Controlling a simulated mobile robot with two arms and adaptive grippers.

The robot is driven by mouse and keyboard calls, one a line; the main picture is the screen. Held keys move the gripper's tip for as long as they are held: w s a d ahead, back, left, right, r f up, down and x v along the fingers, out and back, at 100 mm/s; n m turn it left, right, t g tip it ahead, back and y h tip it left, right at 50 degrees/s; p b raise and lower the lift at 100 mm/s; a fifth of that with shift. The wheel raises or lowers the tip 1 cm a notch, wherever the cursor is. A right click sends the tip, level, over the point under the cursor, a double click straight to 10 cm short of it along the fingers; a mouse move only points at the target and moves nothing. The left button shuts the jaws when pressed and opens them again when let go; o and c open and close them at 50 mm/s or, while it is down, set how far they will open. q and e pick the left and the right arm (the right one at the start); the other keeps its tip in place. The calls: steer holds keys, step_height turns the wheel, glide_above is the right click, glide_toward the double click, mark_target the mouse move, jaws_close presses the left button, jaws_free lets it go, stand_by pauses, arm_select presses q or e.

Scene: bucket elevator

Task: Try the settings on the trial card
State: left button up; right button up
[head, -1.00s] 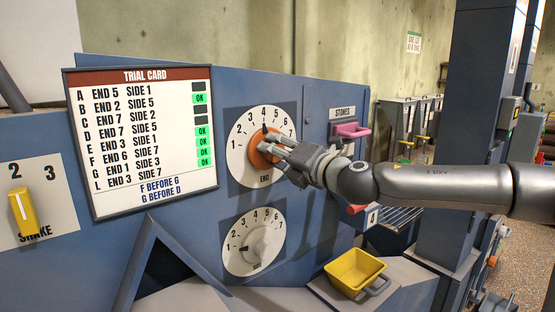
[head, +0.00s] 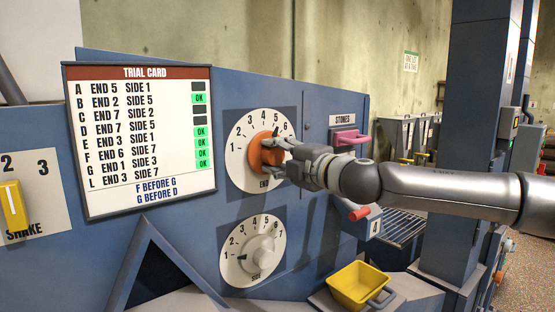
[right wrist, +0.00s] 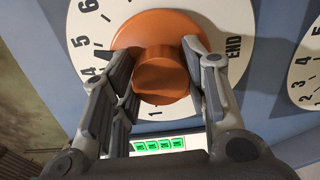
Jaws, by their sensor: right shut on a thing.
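My right gripper (head: 275,150) is shut on the orange knob (head: 256,154) of the END dial (head: 240,172). In the right wrist view, the two fingers lie on either side of the knob's grip (right wrist: 160,75). The knob's dark pointer, partly hidden by my fingers, seems to be near 5. The SIDE dial (head: 233,270) is below, its pale knob (head: 262,252) pointing at about 1. The trial card (head: 146,206) has OK lit for B, E, F, G and L; the lamps by A, C and D are dark. My left gripper is out of view.
A yellow SHAKE lever (head: 13,206) is at the left. A pink handle (head: 350,137) is under the STONES label. A yellow bucket (head: 357,287) stands below right of the dials. A blue column (head: 480,120) rises behind my right arm.

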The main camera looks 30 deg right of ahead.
stand_by(0.4)
steer(key=o, duration=1)
steer(key=shift+s, duration=0.1)
steer(key=shift+s+d+r, duration=0.1)
steer(key=shift+s+d, duration=0.05)
steer(key=shift+s, duration=1)
steer(key=shift+s+d, duration=0.15)
steer(key=shift+s, duration=0.95)
glide_toward(279, 155)
steer(key=shift+s, duration=1)
